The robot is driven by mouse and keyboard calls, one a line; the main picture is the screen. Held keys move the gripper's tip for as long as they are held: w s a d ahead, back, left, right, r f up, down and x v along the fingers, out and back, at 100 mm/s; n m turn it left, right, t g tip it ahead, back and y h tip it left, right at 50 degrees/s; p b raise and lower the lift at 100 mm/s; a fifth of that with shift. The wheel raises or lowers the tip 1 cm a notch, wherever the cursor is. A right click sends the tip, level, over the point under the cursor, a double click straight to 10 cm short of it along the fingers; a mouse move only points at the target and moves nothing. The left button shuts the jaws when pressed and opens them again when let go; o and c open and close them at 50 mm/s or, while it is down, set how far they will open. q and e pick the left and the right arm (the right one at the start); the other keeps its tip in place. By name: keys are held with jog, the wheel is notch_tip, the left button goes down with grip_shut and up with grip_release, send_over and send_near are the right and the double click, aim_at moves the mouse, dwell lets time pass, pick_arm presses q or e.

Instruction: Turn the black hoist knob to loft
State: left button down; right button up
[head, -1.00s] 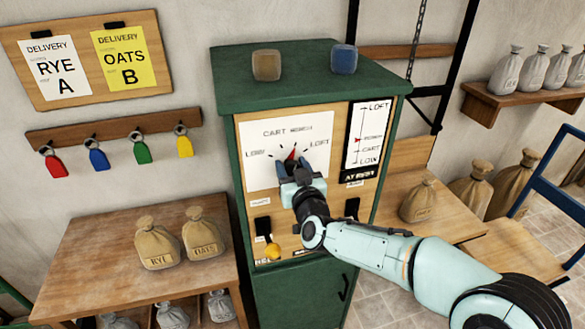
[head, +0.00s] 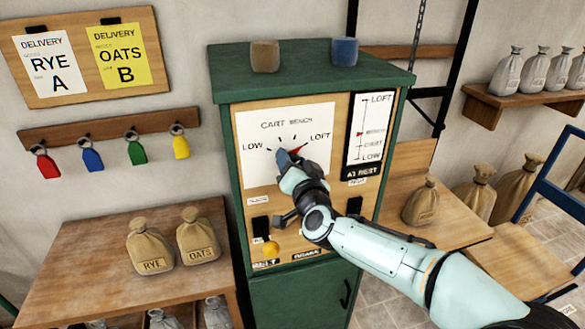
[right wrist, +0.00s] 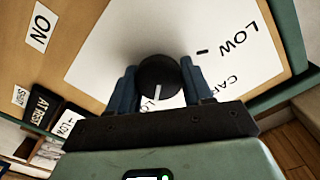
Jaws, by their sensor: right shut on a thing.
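The black hoist knob (right wrist: 158,76) sits on the white dial plate (head: 262,140) of the green cabinet. My right gripper (right wrist: 161,84) is shut on it, one blue finger on each side. In the head view the gripper (head: 286,158) hides most of the knob. A red pointer (head: 298,150) shows past the fingers, leaning right toward the LOFT mark. In the right wrist view the knob's white line points down at a partly hidden word starting "LO". On the hoist scale (head: 368,130) a red marker sits near the middle, above an AT REST sign. My left gripper is not in view.
Below the dial are a yellow-tipped lever (head: 270,248) and black switches, close under my right arm. Two small blocks, brown (head: 265,56) and blue (head: 344,51), stand on the cabinet top (head: 305,72). Tables with sacks flank the cabinet.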

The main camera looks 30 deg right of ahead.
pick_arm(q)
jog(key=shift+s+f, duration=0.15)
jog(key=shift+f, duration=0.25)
pick_arm(e)
jog(key=shift+m, duration=0.6)
jog(key=o, duration=1)
pick_arm(q)
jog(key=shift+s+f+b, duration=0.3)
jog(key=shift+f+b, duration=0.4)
jog(key=shift+b, duration=0.25)
pick_arm(e)
jog(key=v, duration=1.3)
jog(key=shift+s, duration=0.15)
